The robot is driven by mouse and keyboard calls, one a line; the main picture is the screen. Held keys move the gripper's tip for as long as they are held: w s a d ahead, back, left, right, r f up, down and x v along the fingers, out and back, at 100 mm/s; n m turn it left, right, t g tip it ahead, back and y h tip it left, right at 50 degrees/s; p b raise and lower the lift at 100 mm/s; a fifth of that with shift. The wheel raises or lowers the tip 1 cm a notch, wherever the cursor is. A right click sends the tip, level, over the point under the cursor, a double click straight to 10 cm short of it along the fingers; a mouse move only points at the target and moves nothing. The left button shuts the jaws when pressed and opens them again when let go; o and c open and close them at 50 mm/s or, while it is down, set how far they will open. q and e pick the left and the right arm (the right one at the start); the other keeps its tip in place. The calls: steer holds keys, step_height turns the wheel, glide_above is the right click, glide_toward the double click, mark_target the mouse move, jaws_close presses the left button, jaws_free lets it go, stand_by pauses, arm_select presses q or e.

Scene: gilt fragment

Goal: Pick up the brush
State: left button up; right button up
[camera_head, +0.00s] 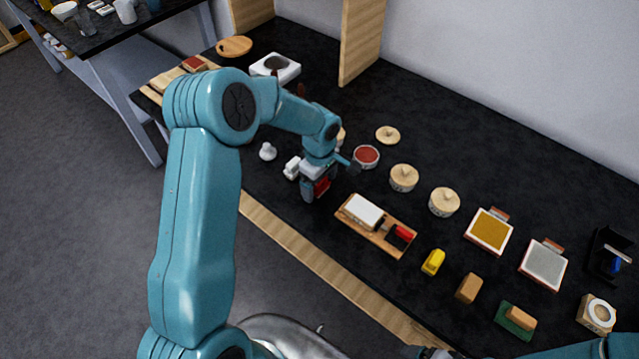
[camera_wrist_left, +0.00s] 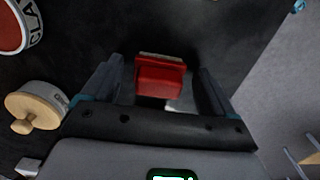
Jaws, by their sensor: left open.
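A red block-like piece with a thin pale edge, which may be the brush, (camera_wrist_left: 160,76) lies between the fingers of my left gripper (camera_wrist_left: 157,88) in the wrist view. The fingers are open, one on each side, with dark gaps showing between them and the piece. In the head view the red piece (camera_head: 321,188) shows below my left gripper (camera_head: 331,181), partly hidden by it, over the black table. I cannot make out clear bristles. My right arm shows at the bottom right; a dark end piece, likely my right gripper (camera_head: 432,352), is cut off by the frame edge.
A wooden tray (camera_head: 352,227) with a white block and a red-black item lies just right of my left gripper. A yellow piece (camera_head: 433,262) lies farther right. A small white piece (camera_head: 291,168) sits close left.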

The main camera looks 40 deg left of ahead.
arm_select(q)
steer(key=shift+w, duration=0.1)
steer(key=c, duration=1.1)
steer(key=shift+c, duration=0.2)
step_height(320, 180, up, 20)
steer(key=b, duration=0.2)
steer(key=shift+o, duration=1.3)
steer(key=shift+c, duration=0.8)
